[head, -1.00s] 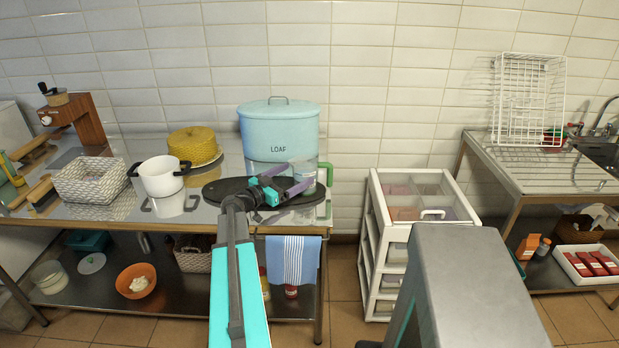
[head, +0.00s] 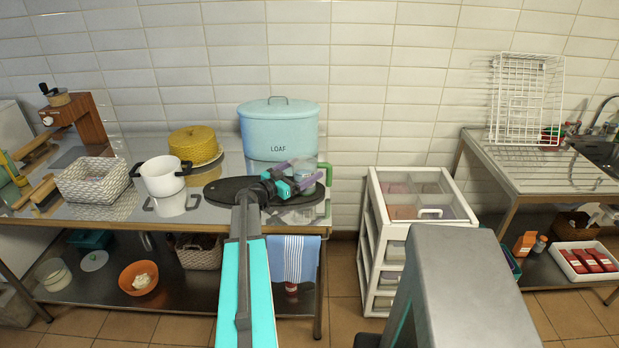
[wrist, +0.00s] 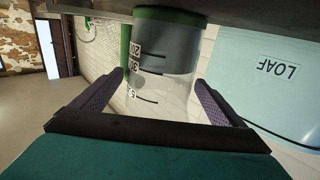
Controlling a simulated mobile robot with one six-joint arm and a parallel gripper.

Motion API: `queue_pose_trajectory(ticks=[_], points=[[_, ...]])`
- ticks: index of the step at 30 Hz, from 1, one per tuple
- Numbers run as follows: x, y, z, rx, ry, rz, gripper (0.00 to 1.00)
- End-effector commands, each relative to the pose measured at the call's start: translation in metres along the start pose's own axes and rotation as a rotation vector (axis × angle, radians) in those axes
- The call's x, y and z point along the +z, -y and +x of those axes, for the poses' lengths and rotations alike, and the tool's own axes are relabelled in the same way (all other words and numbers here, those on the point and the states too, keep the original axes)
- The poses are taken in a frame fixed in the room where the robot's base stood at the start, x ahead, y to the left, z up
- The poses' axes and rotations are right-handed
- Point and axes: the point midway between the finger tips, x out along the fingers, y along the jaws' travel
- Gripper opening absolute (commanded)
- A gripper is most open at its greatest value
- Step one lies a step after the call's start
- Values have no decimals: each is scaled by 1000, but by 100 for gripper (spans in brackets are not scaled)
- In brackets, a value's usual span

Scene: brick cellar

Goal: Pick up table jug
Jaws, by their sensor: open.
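The jug (wrist: 168,90) is a clear measuring jug with dark volume marks, a green band and a green handle. In the head view its handle (head: 327,173) shows at the table's right end, with most of the body hidden behind my gripper (head: 302,172). In the wrist view the jug appears upside down. My gripper (wrist: 160,80) is open, with one purple finger on each side of the jug body. I cannot tell whether either finger touches it.
A dark oval board (head: 225,190) lies on the metal table. The blue LOAF bin (head: 280,128) stands close behind the jug. A white pot (head: 162,178) and a yellow woven dome (head: 192,145) stand left. A white drawer unit (head: 420,210) is right of the table.

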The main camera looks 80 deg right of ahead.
Motion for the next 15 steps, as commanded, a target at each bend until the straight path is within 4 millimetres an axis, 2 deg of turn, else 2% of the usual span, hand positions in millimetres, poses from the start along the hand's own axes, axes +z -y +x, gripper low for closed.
queue_pose_trajectory(ticks=[5, 6, 15], points=[[0, 0, 0, 0, 0, 0, 93], [0, 0, 0, 0, 0, 0, 89], [0, 1, -1, -1, 0, 0, 39]])
